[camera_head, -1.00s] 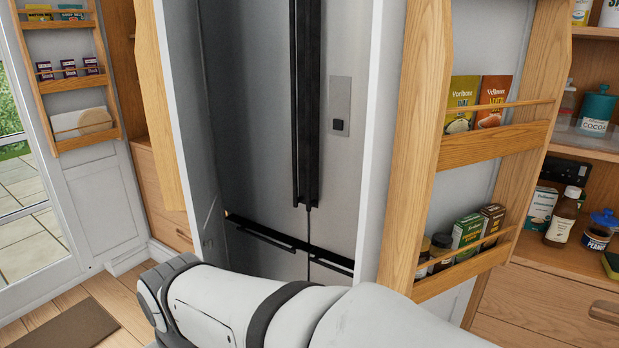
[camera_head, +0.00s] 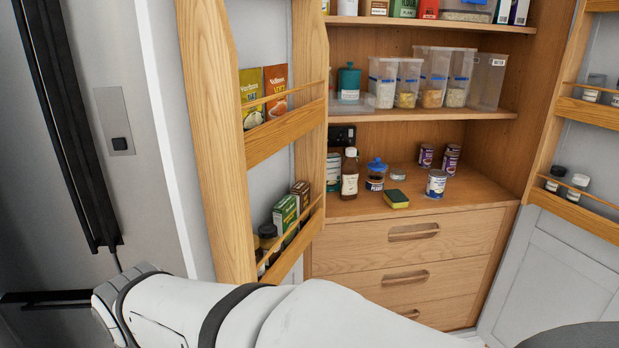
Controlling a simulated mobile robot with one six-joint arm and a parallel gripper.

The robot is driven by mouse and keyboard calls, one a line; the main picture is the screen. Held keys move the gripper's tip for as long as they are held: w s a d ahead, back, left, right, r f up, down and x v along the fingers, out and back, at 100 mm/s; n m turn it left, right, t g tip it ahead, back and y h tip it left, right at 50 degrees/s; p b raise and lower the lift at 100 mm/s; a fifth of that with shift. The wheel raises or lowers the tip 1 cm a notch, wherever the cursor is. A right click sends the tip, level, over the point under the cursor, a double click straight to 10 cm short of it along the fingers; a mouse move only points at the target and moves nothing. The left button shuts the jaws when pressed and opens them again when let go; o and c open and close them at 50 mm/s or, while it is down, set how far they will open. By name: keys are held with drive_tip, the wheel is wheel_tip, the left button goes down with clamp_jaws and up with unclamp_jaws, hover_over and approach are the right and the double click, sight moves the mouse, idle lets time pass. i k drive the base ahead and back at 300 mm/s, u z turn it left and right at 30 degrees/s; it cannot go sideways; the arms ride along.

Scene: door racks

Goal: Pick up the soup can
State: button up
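Several cans stand on the wooden counter of the open larder cupboard. A can with a white and blue label (camera_head: 436,184) stands nearest the front edge. Behind it are small dark purple cans, one at the left (camera_head: 425,156) and others at the right (camera_head: 450,162). The labels are too small to read, so I cannot tell which can is the soup. My gripper is out of view; only my white arm shows along the bottom, well apart from the cans.
Shelves with clear containers (camera_head: 432,78) are above. Open doors with racks (camera_head: 286,138) flank the cupboard; drawers (camera_head: 415,240) are below.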

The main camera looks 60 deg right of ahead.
sight(435, 188)
drive_tip(key=z, duration=2.65)
drive_tip(key=i, duration=1.65)
